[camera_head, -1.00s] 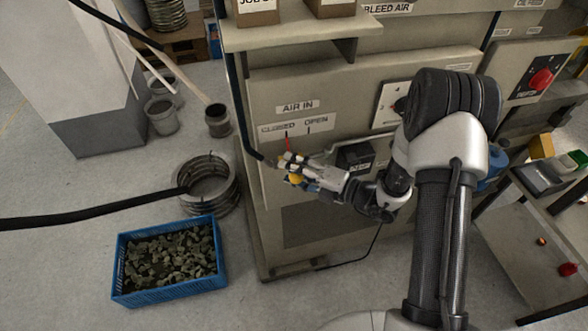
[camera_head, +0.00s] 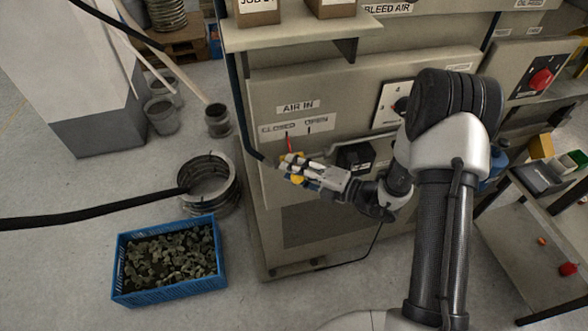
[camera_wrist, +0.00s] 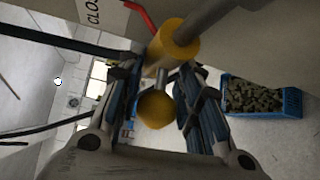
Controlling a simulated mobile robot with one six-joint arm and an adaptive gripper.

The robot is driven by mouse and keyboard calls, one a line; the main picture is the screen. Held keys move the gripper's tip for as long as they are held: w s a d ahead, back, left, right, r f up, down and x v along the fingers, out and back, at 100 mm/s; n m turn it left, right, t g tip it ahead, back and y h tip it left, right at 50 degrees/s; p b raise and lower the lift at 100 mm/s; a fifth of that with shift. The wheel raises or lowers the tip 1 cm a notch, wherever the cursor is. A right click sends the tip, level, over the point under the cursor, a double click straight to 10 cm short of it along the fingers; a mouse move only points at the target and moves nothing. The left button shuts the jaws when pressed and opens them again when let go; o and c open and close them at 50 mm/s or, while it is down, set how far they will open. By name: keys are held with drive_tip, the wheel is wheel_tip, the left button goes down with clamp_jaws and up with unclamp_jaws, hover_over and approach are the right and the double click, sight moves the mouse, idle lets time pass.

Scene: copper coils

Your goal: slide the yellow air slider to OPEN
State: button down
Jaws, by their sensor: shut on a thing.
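The yellow air slider (camera_wrist: 174,44) is a yellow collar on a grey pipe, with a yellow ball knob (camera_wrist: 157,110) on a short stem and a red pointer (camera_head: 290,144). It sits below the AIR IN label on the beige machine. The pointer stands near the CLOSED mark (camera_head: 278,128), left of the OPEN mark (camera_head: 317,121). My gripper (camera_head: 292,171) is at the slider, its fingers on both sides of the knob stem. The wrist view also shows my gripper (camera_wrist: 160,100) shut around it. The fingers partly hide the slider in the head view.
A black box (camera_head: 355,156) sits on the panel close to my wrist. A blue crate (camera_head: 168,295) of dark lumps and a metal coil (camera_head: 232,190) lie on the floor at left. A shelf (camera_head: 300,36) juts out above the panel.

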drive_tip(key=w+d, duration=0.1)
drive_tip(key=d, duration=0.5)
drive_tip(key=shift+w+f, duration=0.15)
drive_tip(key=shift+w, duration=0.2)
drive_tip(key=c, duration=1.6)
unclamp_jaws()
drive_tip(key=o, duration=0.4)
drive_tip(key=shift+w+d, duration=0.1)
drive_tip(key=shift+d, duration=0.1)
drive_tip(key=shift+a, duration=0.1)
drive_tip(key=v, duration=1.2)
